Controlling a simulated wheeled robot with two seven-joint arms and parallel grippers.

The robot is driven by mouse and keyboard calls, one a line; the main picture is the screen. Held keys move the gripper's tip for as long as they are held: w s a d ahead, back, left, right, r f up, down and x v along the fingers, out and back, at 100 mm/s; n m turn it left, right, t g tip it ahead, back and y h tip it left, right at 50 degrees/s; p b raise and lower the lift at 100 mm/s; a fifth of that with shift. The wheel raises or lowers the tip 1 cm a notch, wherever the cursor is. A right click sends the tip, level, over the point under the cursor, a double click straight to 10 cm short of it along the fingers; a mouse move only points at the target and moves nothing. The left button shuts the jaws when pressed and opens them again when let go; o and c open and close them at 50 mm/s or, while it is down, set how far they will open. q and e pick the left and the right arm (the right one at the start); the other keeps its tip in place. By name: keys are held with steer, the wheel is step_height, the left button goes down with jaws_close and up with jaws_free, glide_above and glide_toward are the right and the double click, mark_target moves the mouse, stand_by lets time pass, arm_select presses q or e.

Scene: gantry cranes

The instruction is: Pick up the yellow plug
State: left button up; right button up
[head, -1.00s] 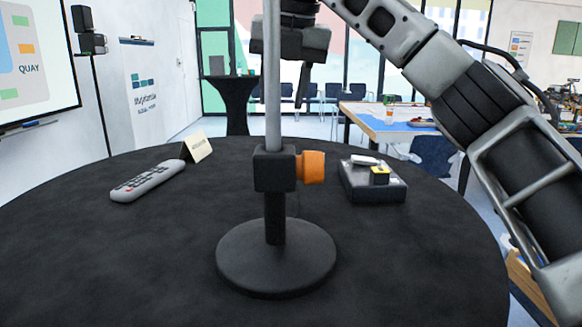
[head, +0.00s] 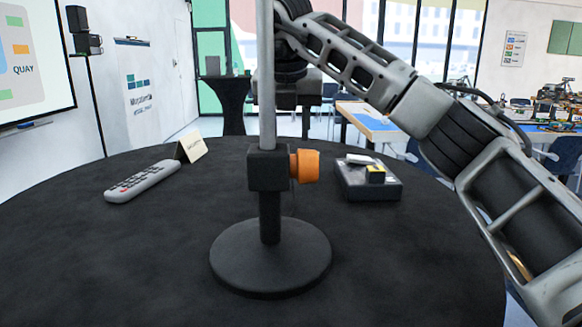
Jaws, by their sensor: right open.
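The yellow plug (head: 375,174) is small, with a dark part, and sits on a flat dark box (head: 369,189) on the right of the round black table. My right gripper (head: 287,112) is open and empty. It hangs fingers down beyond the upright pole, up and to the left of the plug and well apart from it. The pole hides part of the gripper, and one finger shows to the right of the pole. My left gripper is not in view.
A grey pole (head: 267,70) on a round black base (head: 270,262), with an orange knob (head: 305,165), stands mid-table. A white piece (head: 360,160) lies beside the plug on the box. A grey remote (head: 142,181) and a folded card (head: 191,146) lie at left.

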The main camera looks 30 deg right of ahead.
steer(key=shift+s+p+x, duration=0.2)
steer(key=shift+p+x, duration=0.05)
steer(key=shift+x, duration=1.25)
steer(key=shift+s+p+x, duration=0.2)
steer(key=shift+x, duration=1.3)
steer(key=shift+a+f, duration=0.1)
jaws_close()
